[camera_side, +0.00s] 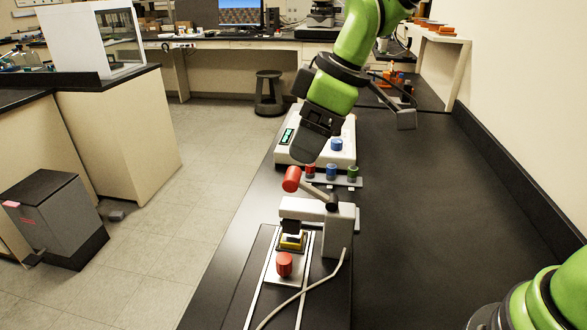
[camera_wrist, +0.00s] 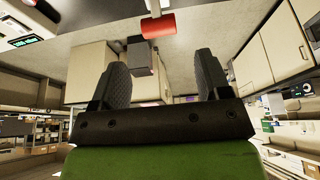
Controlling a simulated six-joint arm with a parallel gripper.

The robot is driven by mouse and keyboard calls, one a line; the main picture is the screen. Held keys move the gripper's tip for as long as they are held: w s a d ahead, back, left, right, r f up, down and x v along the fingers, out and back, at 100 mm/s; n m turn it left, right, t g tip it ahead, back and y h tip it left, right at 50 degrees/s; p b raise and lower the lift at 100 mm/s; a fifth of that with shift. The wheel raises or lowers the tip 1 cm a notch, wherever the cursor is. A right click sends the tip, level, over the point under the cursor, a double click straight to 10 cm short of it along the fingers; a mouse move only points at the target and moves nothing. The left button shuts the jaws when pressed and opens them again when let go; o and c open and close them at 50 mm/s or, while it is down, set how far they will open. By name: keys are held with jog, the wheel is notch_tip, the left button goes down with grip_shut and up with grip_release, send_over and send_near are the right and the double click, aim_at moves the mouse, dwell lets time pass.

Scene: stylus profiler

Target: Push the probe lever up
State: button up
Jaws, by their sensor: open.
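The stylus profiler's light grey head (camera_side: 305,210) stands on the black bench. Its probe lever (camera_side: 316,192) is a thin rod with a red cylindrical handle (camera_side: 291,179), tilted up to the left from a dark pivot. My gripper (camera_side: 305,152) is just above the handle in the side view, apparently not touching it. In the wrist view the red handle (camera_wrist: 158,24) shows beyond my gripper's two fingers (camera_wrist: 162,66), near the top edge. The fingers are spread apart with nothing between them. A yellow block (camera_side: 292,241) sits under the head, with a red knob (camera_side: 284,264) in front.
A white instrument (camera_side: 318,140) with a blue knob stands behind the profiler. A strip with red, blue and green knobs (camera_side: 332,172) lies between them. A white cable (camera_side: 318,287) runs forward over the base. The bench to the right (camera_side: 430,220) is clear.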

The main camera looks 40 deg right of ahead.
aim_at(292, 173)
jog(key=x, duration=0.9)
jog(key=shift+a+f, duration=0.1)
jog(key=shift+f, duration=0.1)
jog(key=c, duration=1.3)
jog(key=shift+s+r+y, duration=0.15)
jog(key=shift+r+y, duration=0.2)
jog(key=shift+y, duration=0.05)
jog(key=shift+r+t, duration=0.15)
jog(key=shift+t, duration=0.25)
jog(key=o, duration=1.3)
jog(key=shift+d, duration=0.2)
jog(key=shift+r, duration=0.1)
